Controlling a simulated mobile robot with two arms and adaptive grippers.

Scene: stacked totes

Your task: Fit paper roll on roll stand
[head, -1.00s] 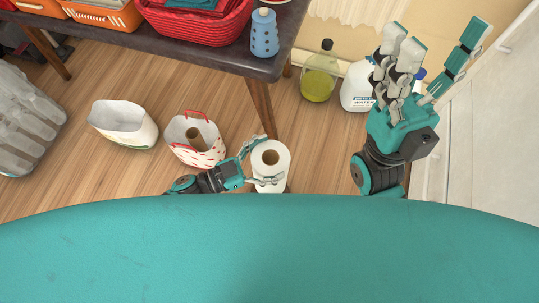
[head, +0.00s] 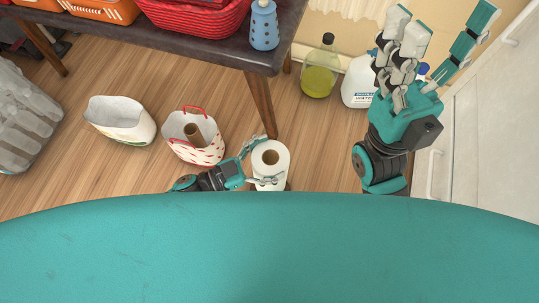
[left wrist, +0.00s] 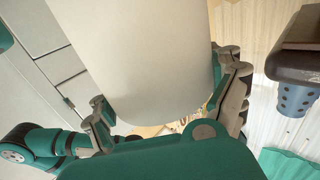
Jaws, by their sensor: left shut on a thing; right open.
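The white paper roll (head: 271,168) is upright in the head view, its brown core facing up. My left gripper (head: 260,163) is shut on it from the left, with one finger on the far side and one on the near side. In the left wrist view the roll (left wrist: 140,60) fills the upper middle, between the fingers of my left gripper (left wrist: 170,105). No roll stand can be clearly made out, and what lies under the roll is hidden. My right gripper (head: 434,48) is open and empty at the upper right.
A red-handled bag (head: 178,150) with a brown tube (head: 194,135) and a white bag (head: 121,119) stand on the floor to the left. A dark table (head: 215,52) is above. A green bottle (head: 319,80) and a white jug (head: 358,85) stand by the wall.

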